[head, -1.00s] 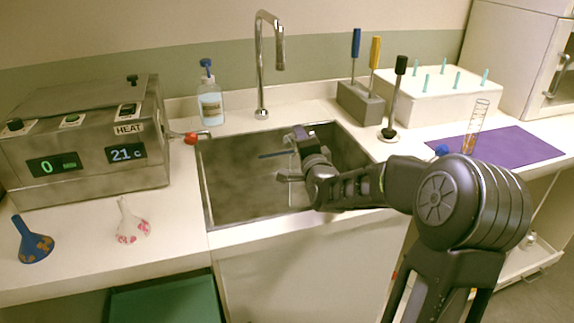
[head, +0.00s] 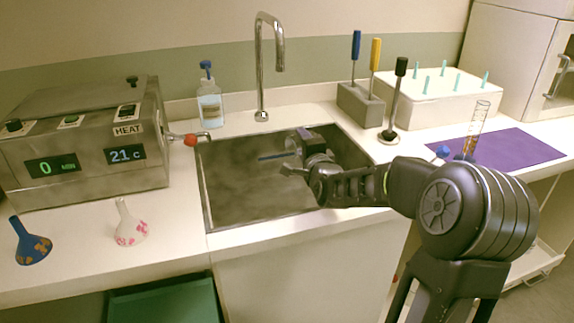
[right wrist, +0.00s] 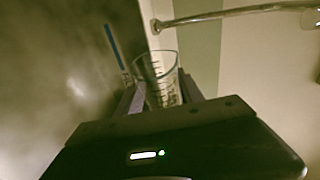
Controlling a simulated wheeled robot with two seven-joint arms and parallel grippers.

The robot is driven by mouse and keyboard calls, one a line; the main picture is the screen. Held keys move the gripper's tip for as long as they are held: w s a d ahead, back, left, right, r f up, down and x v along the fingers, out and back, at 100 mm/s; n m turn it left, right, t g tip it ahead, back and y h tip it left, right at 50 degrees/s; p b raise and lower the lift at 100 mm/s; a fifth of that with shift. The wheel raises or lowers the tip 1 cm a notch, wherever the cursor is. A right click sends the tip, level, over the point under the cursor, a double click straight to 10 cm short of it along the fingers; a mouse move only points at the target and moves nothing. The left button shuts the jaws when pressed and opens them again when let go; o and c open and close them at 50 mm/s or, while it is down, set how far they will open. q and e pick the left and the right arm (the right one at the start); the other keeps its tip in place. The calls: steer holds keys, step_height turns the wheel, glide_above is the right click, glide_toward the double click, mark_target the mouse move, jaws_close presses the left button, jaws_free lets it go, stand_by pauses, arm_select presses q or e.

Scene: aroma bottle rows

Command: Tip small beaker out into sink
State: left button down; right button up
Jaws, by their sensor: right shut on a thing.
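The small beaker (right wrist: 158,78) is clear glass with dark marks and sits between the fingers of my right gripper (right wrist: 160,95) in the right wrist view. The gripper is shut on it. The picture there is rolled, and the beaker looks strongly tilted; its contents cannot be made out. In the head view my right gripper (head: 303,138) is over the right part of the metal sink (head: 235,185), and the beaker is hard to make out there. My left gripper is out of view.
The faucet (head: 260,70) stands behind the sink, with a soap bottle (head: 209,103) to its left. A blue rod (head: 275,155) shows in the sink area. A heater box (head: 85,145) stands left. A tool block (head: 361,103) and measuring cylinder (head: 475,132) are right.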

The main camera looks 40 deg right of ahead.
stand_by(0.3)
steer(key=shift+d+f+m+g+y, duration=0.3)
steer(key=shift+d+f+m+y, duration=0.15)
steer(key=shift+m, duration=0.55)
steer(key=m+p, duration=0.1)
steer(key=p, duration=0.1)
steer(key=d+m+y+p, duration=0.1)
steer(key=p, duration=0.2)
steer(key=shift+f+g, duration=0.3)
steer(key=shift+f, duration=0.05)
steer(key=shift+f+m+p, duration=0.2)
steer(key=shift+m+p, duration=0.1)
steer(key=shift+p, duration=0.25)
steer(key=shift+f, duration=0.15)
